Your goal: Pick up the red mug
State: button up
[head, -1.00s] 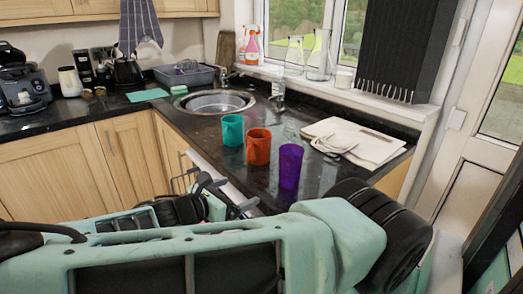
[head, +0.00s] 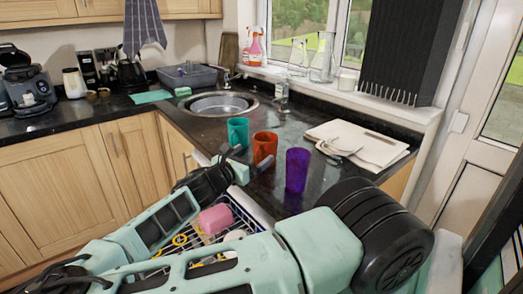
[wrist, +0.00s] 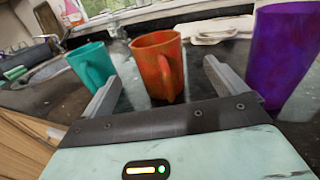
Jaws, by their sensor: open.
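The red mug (head: 264,147), orange-red in colour, stands upright on the dark counter between a teal mug (head: 238,131) and a purple cup (head: 297,169). In the wrist view, the red mug (wrist: 152,68) shows between the fingers of my gripper (wrist: 161,72), with its handle towards me. My gripper (head: 246,160) is open and empty, at the counter's near edge just in front of the red mug. I cannot tell whether the fingertips reach past its near side. The teal mug (wrist: 90,65) is left of the fingers and the purple cup (wrist: 281,55) right.
A sink (head: 216,104) lies behind the mugs. White folded papers or cloths (head: 358,143) lie to the right. An open dish rack (head: 232,222) with a pink item (head: 215,218) is below the counter edge, under my arm. A window sill (head: 345,95) bounds the back.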

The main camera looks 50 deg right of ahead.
aim_at(258, 148)
jog(key=shift+w+d+r+p, duration=0.1)
jog(key=shift+d+p, duration=0.15)
jog(key=shift+d, duration=0.65)
jog(key=shift+w+d+p, duration=0.15)
jog(key=shift+d+p, duration=0.05)
jog(key=shift+d, duration=0.75)
jog(key=shift+w+d+r+p, duration=0.1)
jog(key=shift+d+p, duration=0.15)
jog(key=shift+d, duration=0.65)
jog(key=shift+c, duration=0.4)
jog(key=c, duration=1.2)
